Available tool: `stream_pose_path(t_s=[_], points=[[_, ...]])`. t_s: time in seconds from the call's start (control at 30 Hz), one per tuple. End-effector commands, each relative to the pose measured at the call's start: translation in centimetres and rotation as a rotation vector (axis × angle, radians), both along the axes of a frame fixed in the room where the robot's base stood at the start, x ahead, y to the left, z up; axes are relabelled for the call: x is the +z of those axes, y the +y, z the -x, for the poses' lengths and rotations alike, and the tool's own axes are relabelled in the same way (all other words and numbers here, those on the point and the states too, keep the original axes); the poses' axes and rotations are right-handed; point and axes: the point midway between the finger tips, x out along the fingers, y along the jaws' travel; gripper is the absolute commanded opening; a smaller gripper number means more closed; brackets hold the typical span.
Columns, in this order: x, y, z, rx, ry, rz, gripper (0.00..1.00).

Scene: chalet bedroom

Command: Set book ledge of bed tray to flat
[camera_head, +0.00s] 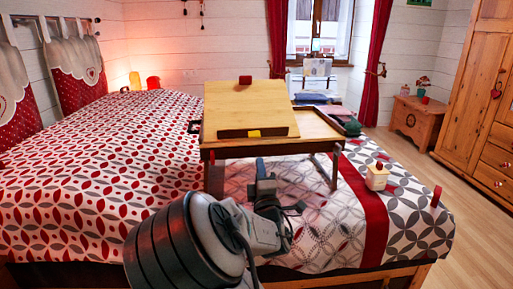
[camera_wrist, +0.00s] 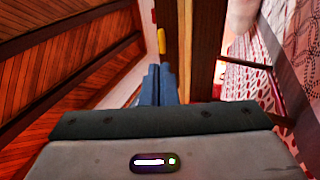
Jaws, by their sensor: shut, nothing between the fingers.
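The wooden bed tray (camera_head: 310,124) stands on its legs on the bed. Its book ledge (camera_head: 245,103) is a light wood panel, which looks tilted, with the far edge higher than the near edge. A yellow tab (camera_head: 254,133) is on its near lip and a red block (camera_head: 245,79) at its far edge. My gripper (camera_head: 262,164) is in front of and just below the tray's near edge. In the wrist view its blue-grey fingers (camera_wrist: 161,70) are shut and empty, below the yellow tab (camera_wrist: 161,41). Whether they touch the tray is unclear.
The bed (camera_head: 85,175) has a red, white and grey patterned cover. A dark green object (camera_head: 353,127) is by the tray's right end. Floor (camera_head: 470,225) is free at right.

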Motion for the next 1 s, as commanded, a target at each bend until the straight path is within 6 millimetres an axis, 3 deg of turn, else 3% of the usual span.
stream_pose_path(t_s=[0.3,0.5,1.0], points=[[2.1,0.3,-5.2,0.000,-0.002,0.001,0.00],[3.0,0.4,-7.2,0.000,-0.001,0.001,0.00],[3.4,0.5,-7.9,0.000,0.001,0.000,0.00]])
